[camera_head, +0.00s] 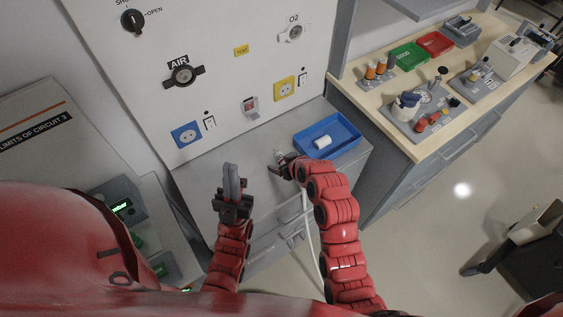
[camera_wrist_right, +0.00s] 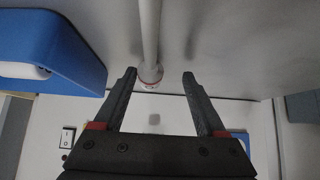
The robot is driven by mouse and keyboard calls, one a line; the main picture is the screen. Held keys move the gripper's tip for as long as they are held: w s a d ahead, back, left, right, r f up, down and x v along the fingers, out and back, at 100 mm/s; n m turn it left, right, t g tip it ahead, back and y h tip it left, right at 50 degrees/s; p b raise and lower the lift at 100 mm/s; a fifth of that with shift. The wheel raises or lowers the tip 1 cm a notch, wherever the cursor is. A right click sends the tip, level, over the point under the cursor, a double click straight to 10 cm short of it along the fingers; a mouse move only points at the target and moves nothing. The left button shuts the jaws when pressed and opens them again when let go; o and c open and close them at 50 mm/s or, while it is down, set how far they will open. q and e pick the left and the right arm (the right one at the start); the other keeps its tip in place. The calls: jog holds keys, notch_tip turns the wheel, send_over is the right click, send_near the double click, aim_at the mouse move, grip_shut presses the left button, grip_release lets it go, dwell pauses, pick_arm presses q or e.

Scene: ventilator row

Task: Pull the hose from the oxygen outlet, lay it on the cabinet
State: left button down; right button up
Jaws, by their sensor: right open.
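The oxygen outlet (camera_head: 293,32), marked O2, is on the upper right of the white wall panel, with no hose on it. The white hose (camera_head: 308,225) lies with its end on the grey cabinet top (camera_head: 215,180) and hangs over the front edge. My right gripper (camera_head: 277,168) is open at the hose end. In the right wrist view the hose (camera_wrist_right: 150,35) and its red-ringed end (camera_wrist_right: 151,78) show beyond and between the spread fingers (camera_wrist_right: 160,80), not gripped. My left gripper (camera_head: 231,172) points up over the cabinet's left part, apparently empty; its fingers overlap.
A blue tray (camera_head: 355,143) with a white roll stands on the cabinet, right of my right gripper. The AIR outlet (camera_head: 183,75) and sockets are on the panel. A wooden-topped bench (camera_head: 395,132) with bins and devices is at right. The cabinet's left part looks clear.

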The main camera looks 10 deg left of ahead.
jog(key=w+a+r+p+v, duration=0.1)
jog(key=p+v, duration=0.5)
jog(key=v, duration=0.5)
jog(key=w+a+r+p+v, duration=0.1)
jog(key=p+v, duration=0.5)
jog(key=v, duration=0.6)
jog(key=shift+w+a+r, duration=0.35)
jog(key=shift+w+r, duration=0.05)
jog(key=shift+r, duration=0.3)
